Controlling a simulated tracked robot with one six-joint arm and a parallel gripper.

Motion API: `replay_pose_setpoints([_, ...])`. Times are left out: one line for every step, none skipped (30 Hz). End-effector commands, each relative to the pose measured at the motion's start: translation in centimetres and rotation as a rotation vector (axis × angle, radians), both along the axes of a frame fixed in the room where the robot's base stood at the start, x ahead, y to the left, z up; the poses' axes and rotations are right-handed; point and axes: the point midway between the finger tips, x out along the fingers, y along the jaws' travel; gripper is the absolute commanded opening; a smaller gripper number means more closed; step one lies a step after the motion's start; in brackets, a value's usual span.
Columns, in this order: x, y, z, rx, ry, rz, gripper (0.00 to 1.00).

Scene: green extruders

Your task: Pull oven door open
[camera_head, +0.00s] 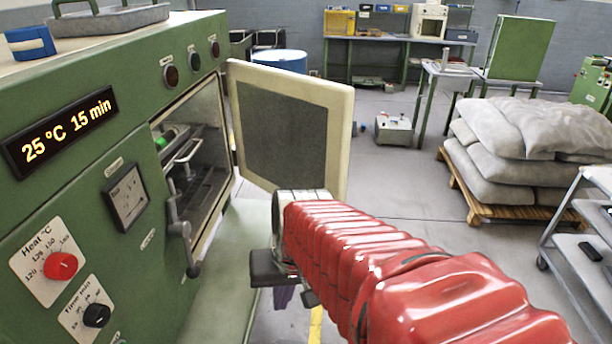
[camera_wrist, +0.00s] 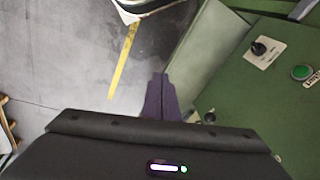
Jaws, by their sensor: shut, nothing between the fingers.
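The green oven (camera_head: 100,180) stands at the left with its cream-framed door (camera_head: 340,120) swung wide open to the right. The door's dark panel faces the oven opening. The oven chamber (camera_head: 205,115) shows, with a metal rack and a small green-ended item inside. A grey lever latch (camera_head: 178,225) hangs at the left edge of the opening. My gripper (camera_head: 284,298) is below the door and to the right of the latch, mostly hidden by my wrist. In the wrist view my purple fingers (camera_wrist: 160,82) are together and empty, pointing towards the floor, apart from the door.
A pale green ledge (camera_head: 235,265) juts out below the opening. Grey sacks (camera_head: 530,135) lie on a pallet at the right, near a metal cart (camera_head: 590,215). A blue drum (camera_head: 279,61) stands behind the door. The floor (camera_head: 385,170) between door and pallet is clear.

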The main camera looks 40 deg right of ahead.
Motion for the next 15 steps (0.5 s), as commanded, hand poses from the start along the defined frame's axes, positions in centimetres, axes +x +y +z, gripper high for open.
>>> replay_pose_setpoints([-0.1,-0.4,-0.9,0.046,0.024,-0.063,0.0])
replay_pose_setpoints([-0.1,-0.6,-1.3,0.074,0.035,-0.102,0.0])
replay_pose_setpoints([-0.1,-0.7,-1.8,0.113,0.048,-0.157,0.0])
replay_pose_setpoints([-0.1,-0.8,-2.2,0.144,0.059,-0.199,0.0])
replay_pose_setpoints([0.0,-0.9,-2.5,0.175,0.069,-0.243,0.0])
replay_pose_setpoints([0.0,-1.0,-3.0,0.22,0.081,-0.303,0.0])
replay_pose_setpoints([0.1,-1.1,-3.3,0.253,0.092,-0.349,0.0])
replay_pose_setpoints([0.2,-1.1,-3.6,0.287,0.1,-0.397,0.0])
replay_pose_setpoints([0.3,-1.3,-4.0,0.332,0.111,-0.463,0.0])
replay_pose_setpoints([0.5,-1.3,-4.3,0.368,0.12,-0.513,0.0])
replay_pose_setpoints([0.6,-1.4,-4.5,0.404,0.13,-0.563,0.0])
replay_pose_setpoints([0.9,-1.5,-4.9,0.453,0.141,-0.634,0.0])
replay_pose_setpoints([1.1,-1.6,-5.1,0.491,0.15,-0.686,0.0])
replay_pose_setpoints([1.3,-1.8,-5.3,0.529,0.159,-0.742,0.0])
replay_pose_setpoints([1.6,-2.0,-5.5,0.581,0.17,-0.815,0.0])
